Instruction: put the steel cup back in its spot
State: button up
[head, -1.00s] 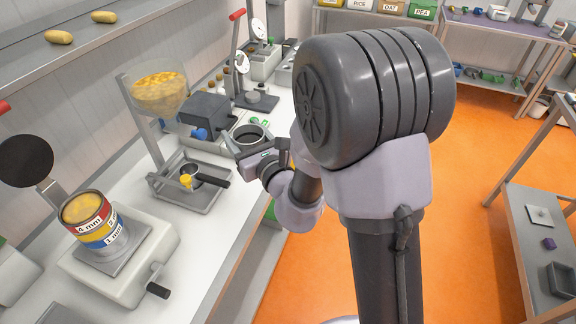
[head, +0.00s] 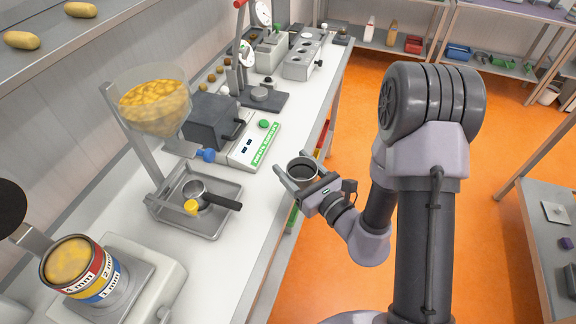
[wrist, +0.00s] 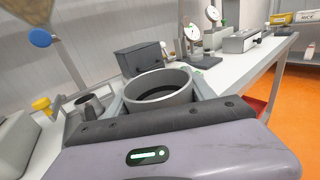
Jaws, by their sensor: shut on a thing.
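The steel cup (head: 302,171) is a grey, open-topped round cup with a dark inside. My gripper (head: 301,179) is shut on it, with one finger on each side. The cup is upright near the front edge of the white bench (head: 248,228). I cannot tell from the head view whether it is above the bench top or beyond its edge. In the wrist view the cup (wrist: 158,88) sits between the fingers, its lower part hidden by my gripper body. No marked spot for the cup is plain to see.
A striped can (head: 84,268) stands front left.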

jog(key=s+a+f+n+g+y, duration=0.1)
jog(key=s+a+n+g+y, duration=0.15)
jog(key=s, duration=0.35)
jog(key=shift+y, duration=0.25)
jog(key=w+a+f+b, duration=0.1)
jog(key=w+b, duration=0.2)
jog(key=w, duration=0.2)
jog(key=w+f+b, duration=0.2)
jog(key=w+b, duration=0.1)
jog(key=w, duration=0.2)
jog(key=w+a+f+b, duration=0.1)
jog(key=w+f+b, duration=0.1)
jog(key=w, duration=0.4)
jog(key=shift+a+f+b, duration=0.15)
jog(key=shift+a+b, duration=0.2)
jog(key=shift+b, duration=0.05)
jog(key=shift+r, duration=0.2)
jog(key=shift+f, duration=0.1)
jog(key=o, duration=1.5)
jog(key=shift+o, duration=0.2)
